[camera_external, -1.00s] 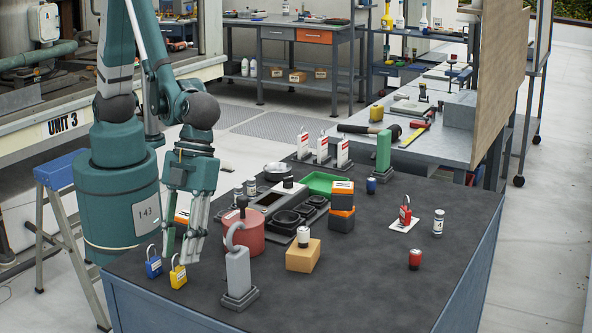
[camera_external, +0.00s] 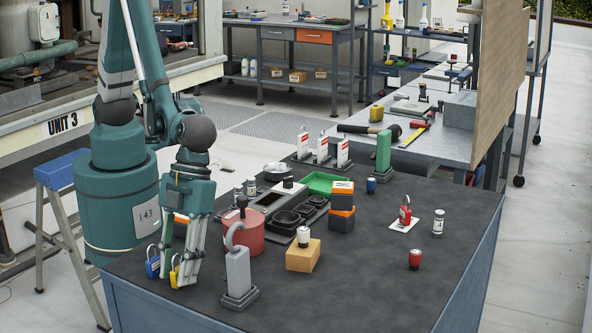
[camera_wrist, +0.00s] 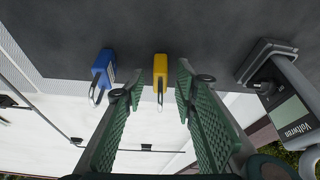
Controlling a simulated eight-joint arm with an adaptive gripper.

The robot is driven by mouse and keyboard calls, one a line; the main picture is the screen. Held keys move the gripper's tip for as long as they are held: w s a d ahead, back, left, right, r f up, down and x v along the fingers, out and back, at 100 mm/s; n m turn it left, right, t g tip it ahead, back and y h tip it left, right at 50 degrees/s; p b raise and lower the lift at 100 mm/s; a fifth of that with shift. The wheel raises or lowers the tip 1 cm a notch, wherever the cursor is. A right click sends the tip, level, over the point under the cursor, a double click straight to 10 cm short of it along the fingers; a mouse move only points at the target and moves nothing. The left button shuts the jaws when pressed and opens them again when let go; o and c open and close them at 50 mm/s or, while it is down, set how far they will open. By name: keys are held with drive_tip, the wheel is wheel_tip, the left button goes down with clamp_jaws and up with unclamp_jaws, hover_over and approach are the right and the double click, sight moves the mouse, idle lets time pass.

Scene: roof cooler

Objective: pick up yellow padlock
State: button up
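The yellow padlock (camera_external: 175,274) stands on the dark tabletop near the front left edge, shackle up and partly covered by my gripper in the external view. In the wrist view the yellow padlock (camera_wrist: 160,72) lies between the lines of the two fingers, just beyond their tips. My gripper (camera_external: 184,280) is open and empty, low at the tabletop beside the padlock; its spread green-padded fingers (camera_wrist: 157,85) show in the wrist view. I cannot tell whether a finger touches the padlock.
A blue padlock (camera_external: 152,266) stands close on the left, also in the wrist view (camera_wrist: 104,68). A grey device on a base (camera_external: 238,275) and a red pot (camera_external: 246,238) stand to the right. The tabletop's front edge is near.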

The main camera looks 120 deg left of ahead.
drive_tip(key=shift+d+f, duration=0.1)
drive_tip(key=shift+f, duration=0.1)
idle(0.5)
clamp_jaws()
